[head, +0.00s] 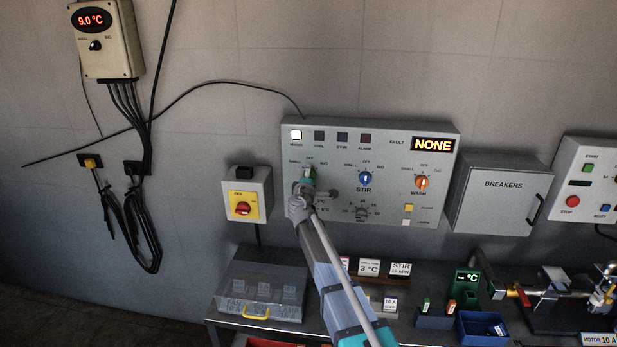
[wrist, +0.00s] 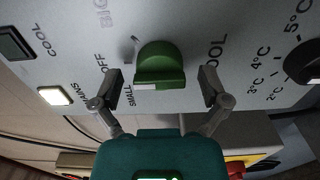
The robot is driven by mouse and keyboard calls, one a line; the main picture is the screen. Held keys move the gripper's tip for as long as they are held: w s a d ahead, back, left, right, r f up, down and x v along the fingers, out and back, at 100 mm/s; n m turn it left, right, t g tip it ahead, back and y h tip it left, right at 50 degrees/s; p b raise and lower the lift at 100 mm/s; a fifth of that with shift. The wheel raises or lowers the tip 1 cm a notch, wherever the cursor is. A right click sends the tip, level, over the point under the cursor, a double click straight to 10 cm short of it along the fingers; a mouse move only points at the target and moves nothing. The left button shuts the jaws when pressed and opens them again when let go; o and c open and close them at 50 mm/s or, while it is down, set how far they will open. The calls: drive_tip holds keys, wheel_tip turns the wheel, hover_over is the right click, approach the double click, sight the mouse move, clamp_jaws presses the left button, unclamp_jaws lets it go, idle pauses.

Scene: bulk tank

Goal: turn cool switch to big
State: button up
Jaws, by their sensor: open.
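The cool switch (wrist: 160,62) is a green knob on the grey control panel, with a white mark at its lower edge in the wrist view, on the side of the word SMALL. BIG is printed at the upper left of the knob and OFF to its left. My gripper (wrist: 161,84) is open, with one finger on each side of the knob and a gap visible on both sides. In the head view my gripper (head: 306,188) is at the panel's left knob, and the cool switch (head: 309,172) is partly hidden behind it.
The blue stir knob (head: 365,179) and orange wash knob (head: 422,182) sit to the right on the same panel. A black temperature dial (wrist: 303,62) is close to my right finger. A red-and-yellow isolator (head: 244,206) is left of the panel. A cluttered bench lies below.

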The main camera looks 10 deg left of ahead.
drive_tip(key=shift+w, duration=0.45)
drive_tip(key=c, duration=1.1)
